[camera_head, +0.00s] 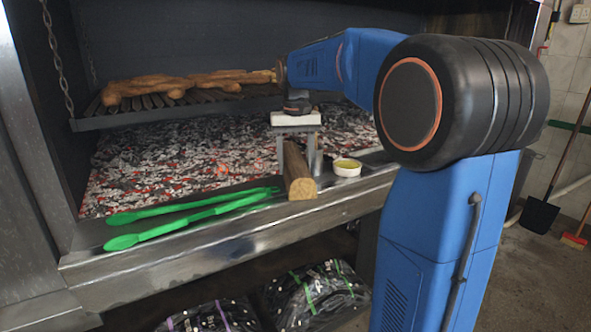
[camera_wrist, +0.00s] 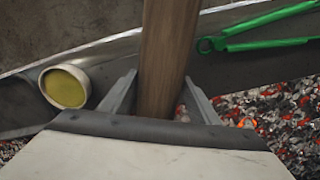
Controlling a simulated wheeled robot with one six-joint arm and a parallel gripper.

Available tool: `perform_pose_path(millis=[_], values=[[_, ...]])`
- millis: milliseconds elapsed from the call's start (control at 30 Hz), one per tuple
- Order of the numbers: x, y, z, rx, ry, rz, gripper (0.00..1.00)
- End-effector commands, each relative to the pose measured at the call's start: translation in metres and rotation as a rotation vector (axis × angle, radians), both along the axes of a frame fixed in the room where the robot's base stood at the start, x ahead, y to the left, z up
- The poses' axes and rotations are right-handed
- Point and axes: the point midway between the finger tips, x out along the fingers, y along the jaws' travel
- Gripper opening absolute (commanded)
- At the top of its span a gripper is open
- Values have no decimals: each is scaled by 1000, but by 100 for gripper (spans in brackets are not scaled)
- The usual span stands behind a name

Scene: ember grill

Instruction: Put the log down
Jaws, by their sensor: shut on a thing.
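The log (camera_head: 297,174) is a brown split piece of wood with a pale cut end. In the head view it lies at the front edge of the ember bed, its cut end over the steel ledge (camera_head: 222,232). My gripper (camera_head: 299,160) reaches down from above and is shut on the log, one finger on each side. In the wrist view the log (camera_wrist: 165,60) runs between the two fingers (camera_wrist: 158,95) and out of the top of the picture. Whether its underside touches the ledge or embers is hard to tell.
Green tongs (camera_head: 190,213) lie on the ledge left of the log. A small white bowl (camera_head: 346,167) with yellow contents stands close on its right. Glowing embers (camera_head: 180,150) fill the bed behind. A grate (camera_head: 150,108) with browned food hangs above on chains. Bags (camera_head: 315,288) lie below.

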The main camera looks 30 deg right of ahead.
Motion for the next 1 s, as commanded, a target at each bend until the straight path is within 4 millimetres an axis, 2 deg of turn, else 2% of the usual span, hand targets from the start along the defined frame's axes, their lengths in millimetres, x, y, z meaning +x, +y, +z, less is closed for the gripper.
perform_pose_path(millis=[167, 533, 567, 600, 633, 1000], values=[[0, 0, -17, 0, 0, 0, 7], [0, 0, -20, 0, 0, 0, 7], [0, 0, -21, 0, 1, 0, 61], [0, 0, -21, 0, 1, 0, 70], [0, 0, -21, 0, 1, 0, 75], [0, 0, -17, 0, 0, 0, 75]])
